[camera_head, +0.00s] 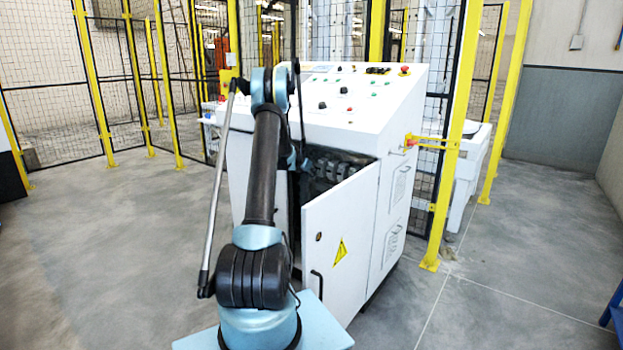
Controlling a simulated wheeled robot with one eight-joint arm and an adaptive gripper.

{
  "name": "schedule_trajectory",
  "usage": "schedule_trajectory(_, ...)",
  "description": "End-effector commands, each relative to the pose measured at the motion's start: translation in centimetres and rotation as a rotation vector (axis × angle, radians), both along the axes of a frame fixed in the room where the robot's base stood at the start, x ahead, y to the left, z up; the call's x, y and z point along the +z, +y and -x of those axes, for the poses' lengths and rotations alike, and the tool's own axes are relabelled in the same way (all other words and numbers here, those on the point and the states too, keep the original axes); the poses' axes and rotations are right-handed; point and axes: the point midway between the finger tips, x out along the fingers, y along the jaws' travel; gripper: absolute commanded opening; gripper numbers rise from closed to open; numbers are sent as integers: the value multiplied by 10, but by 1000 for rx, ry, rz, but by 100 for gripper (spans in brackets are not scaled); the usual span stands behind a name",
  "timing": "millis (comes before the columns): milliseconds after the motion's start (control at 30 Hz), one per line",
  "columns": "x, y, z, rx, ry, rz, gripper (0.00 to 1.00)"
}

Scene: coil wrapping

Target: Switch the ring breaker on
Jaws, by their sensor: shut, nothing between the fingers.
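The white control cabinet (345,120) stands in the middle with its front door (340,235) swung open. Inside, at the top of the opening, a row of dark grey switchgear blocks (338,168) shows. I cannot tell which of them is the ring breaker, nor the position of any lever. My arm reaches over and down to the left part of the opening. My gripper (304,164) is small and dark there, close to the left end of the row. It is shut with nothing held. I cannot tell whether its fingertips touch a breaker.
The sloping top panel carries several buttons and a red emergency stop (404,70). A yellow warning triangle (340,249) and black handle (317,284) are on the open door. A yellow post (452,150) stands close on the right. Bare floor (510,250) lies right.

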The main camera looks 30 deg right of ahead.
Motion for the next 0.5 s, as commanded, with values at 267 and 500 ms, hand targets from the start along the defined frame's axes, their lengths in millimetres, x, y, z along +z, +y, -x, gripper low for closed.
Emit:
schedule_trajectory(267, 7, 0, 0, 0, 10, -23, 0)
schedule_trajectory(500, 9, 0, 0, 0, 10, -23, 0)
